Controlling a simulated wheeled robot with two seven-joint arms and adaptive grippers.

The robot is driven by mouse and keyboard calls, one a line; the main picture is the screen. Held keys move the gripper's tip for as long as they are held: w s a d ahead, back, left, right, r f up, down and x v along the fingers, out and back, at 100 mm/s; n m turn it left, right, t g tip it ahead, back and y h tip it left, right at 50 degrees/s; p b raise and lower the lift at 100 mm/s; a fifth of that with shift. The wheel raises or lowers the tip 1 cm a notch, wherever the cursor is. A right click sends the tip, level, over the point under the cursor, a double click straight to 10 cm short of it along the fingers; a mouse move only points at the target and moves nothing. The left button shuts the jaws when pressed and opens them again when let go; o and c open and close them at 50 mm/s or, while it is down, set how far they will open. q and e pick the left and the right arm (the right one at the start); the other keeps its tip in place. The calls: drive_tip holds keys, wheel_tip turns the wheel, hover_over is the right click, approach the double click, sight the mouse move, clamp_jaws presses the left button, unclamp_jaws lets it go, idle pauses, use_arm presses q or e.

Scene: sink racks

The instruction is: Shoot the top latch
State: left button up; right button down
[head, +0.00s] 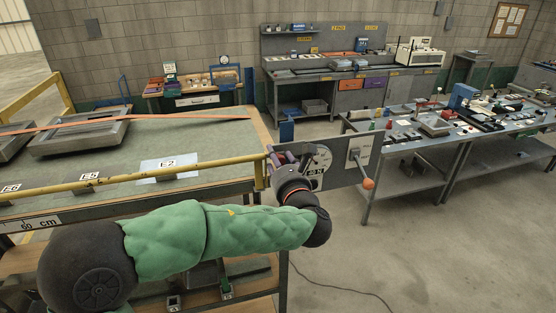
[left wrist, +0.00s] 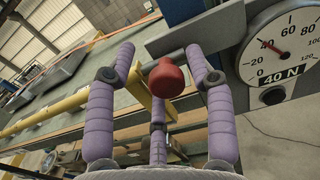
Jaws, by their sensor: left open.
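A red knob (left wrist: 166,80) shows in the left wrist view on the near end of a grey rod, beside a grey metal plate (left wrist: 190,34). My left gripper (left wrist: 163,62), with purple padded fingers, is open. The knob appears between its two upper fingers, with a gap on each side; I cannot tell its depth. A round dial (left wrist: 287,42) marked 40 N sits right of the fingers. My right gripper is not in view.
The panel also carries a lever with an orange knob (head: 368,183). A yellow rail (head: 130,180) runs along the green-topped table (head: 215,146) at left. A cluttered bench (head: 400,143) stands at right. Open floor (head: 430,250) lies in front.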

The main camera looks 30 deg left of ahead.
use_arm(q)
drive_tip(key=v, duration=1.2)
drive_tip(key=shift+a, duration=0.1)
